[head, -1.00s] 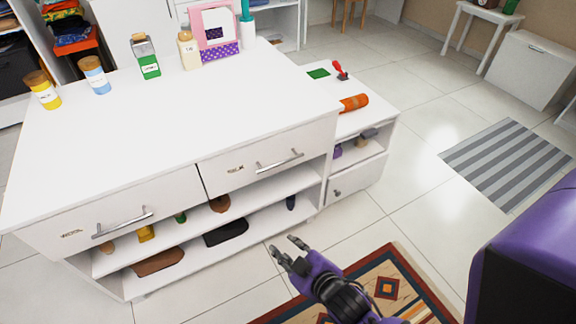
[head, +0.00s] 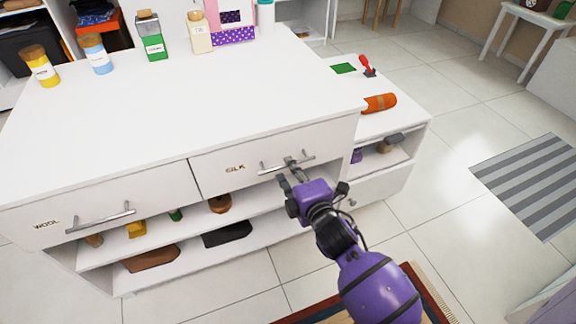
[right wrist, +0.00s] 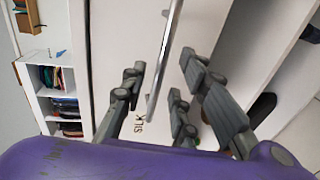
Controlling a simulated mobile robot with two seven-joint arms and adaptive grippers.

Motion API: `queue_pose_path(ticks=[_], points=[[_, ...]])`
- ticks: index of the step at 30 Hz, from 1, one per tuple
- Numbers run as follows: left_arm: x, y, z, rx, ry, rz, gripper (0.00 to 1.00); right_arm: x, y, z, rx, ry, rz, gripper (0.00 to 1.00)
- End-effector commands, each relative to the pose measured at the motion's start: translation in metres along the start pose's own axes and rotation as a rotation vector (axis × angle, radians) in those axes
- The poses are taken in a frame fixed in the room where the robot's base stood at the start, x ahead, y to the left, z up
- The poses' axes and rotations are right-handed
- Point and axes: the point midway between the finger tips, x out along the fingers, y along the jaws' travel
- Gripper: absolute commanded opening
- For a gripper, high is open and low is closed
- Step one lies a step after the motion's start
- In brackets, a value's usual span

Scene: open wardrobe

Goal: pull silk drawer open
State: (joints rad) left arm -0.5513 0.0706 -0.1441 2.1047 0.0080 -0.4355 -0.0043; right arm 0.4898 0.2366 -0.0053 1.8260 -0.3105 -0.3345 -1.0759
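The silk drawer (head: 225,175) is the right one of two white drawers under the counter top. It is shut flush, with a "SILK" label and a silver bar handle (head: 304,157). My right gripper (head: 288,173) is at the middle of this handle. In the right wrist view, my right gripper (right wrist: 160,92) has its dark fingers spread apart, and the handle (right wrist: 164,60) runs between them. The fingers do not look closed on the bar. Contact cannot be told. My left gripper is not in view.
The wool drawer (head: 110,200) is shut at the left. Shoes lie on open shelves (head: 190,245) below. Jars and bottles stand on the counter top (head: 180,110). A lower side cabinet (head: 385,185) holds an orange roll (head: 379,103).

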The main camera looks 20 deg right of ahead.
Motion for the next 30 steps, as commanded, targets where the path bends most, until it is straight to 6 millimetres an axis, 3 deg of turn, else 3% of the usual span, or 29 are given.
queue_pose_path(ticks=[6,16,23,30], points=[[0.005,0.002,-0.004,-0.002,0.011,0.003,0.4,0.026,-0.001,0.0,0.002,0.001,-0.001,0.28],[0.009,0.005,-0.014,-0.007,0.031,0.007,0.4,0.03,0.0,0.0,0.002,0.001,-0.001,0.28],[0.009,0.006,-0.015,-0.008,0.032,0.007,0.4,0.03,0.0,0.0,0.003,0.001,-0.001,0.0],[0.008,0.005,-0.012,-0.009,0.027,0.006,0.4,0.03,0.0,0.0,0.003,0.001,-0.001,0.0]])
